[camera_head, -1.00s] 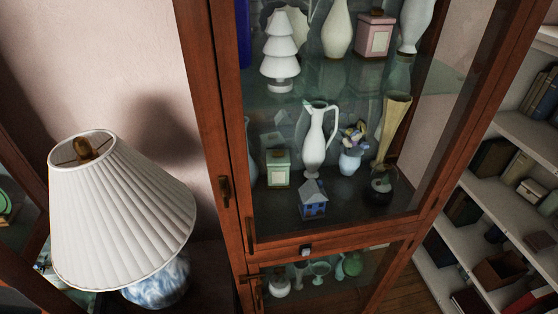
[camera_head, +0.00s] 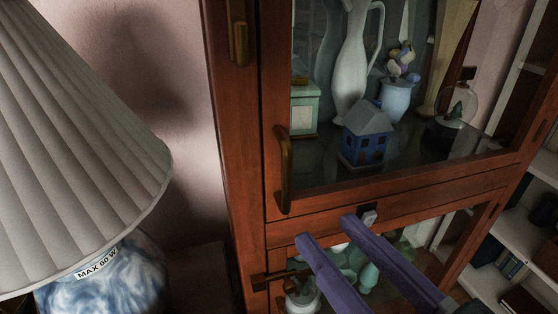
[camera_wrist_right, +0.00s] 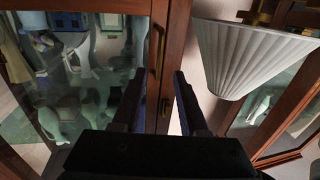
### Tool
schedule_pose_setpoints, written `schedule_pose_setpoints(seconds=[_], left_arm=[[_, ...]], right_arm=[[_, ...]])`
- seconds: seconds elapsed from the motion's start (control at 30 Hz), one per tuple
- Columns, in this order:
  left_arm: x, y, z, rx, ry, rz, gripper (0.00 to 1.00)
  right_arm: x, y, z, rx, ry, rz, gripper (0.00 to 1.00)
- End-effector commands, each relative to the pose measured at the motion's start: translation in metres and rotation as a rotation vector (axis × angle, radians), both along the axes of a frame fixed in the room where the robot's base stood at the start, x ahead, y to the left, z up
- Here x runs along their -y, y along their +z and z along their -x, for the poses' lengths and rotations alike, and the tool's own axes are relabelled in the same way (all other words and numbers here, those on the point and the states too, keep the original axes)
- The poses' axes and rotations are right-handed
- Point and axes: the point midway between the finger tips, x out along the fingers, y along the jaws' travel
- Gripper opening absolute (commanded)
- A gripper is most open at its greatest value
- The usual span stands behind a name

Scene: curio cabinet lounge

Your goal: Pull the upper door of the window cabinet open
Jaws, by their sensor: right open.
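The window cabinet's upper door (camera_head: 272,100) has a reddish-brown wooden frame around glass and looks shut. Its upright brass handle (camera_head: 283,170) is on the lower left of the frame. My right gripper (camera_head: 328,230) has two purple fingers, open and empty. In the head view its fingertips show below and right of the handle, over the cabinet's lower part. In the right wrist view, turned upside down, a brass handle (camera_wrist_right: 157,45) shows beyond the gap between the open fingers (camera_wrist_right: 157,75), apart from them. My left gripper is not in view.
A lamp with a pleated white shade (camera_head: 75,150) and a blue-white base (camera_head: 105,285) stands close on the left. Vases and a small blue house (camera_head: 365,140) stand behind the glass. A lower door handle (camera_head: 275,278) is below. White bookshelves (camera_head: 490,285) are at right.

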Motion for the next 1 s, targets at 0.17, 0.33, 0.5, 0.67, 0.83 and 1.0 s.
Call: schedule_pose_setpoints(seconds=[0.17, 0.33, 0.5, 0.67, 0.83, 1.0], left_arm=[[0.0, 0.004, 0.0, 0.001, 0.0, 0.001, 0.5], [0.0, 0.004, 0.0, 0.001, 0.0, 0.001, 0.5], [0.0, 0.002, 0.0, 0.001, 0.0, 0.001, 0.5], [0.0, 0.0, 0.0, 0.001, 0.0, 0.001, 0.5], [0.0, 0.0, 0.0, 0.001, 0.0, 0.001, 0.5], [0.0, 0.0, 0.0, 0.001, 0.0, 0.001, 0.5]], right_arm=[[-0.011, 0.003, -0.018, 0.006, 0.005, -0.002, 0.43], [-0.027, 0.003, -0.047, 0.005, 0.003, -0.003, 0.43], [-0.041, 0.001, -0.071, 0.003, 0.002, -0.001, 0.43], [-0.047, 0.001, -0.083, 0.003, 0.002, -0.001, 0.43], [-0.049, 0.001, -0.085, 0.001, 0.002, -0.002, 0.43], [-0.048, 0.001, -0.085, 0.002, 0.002, -0.001, 0.39]])
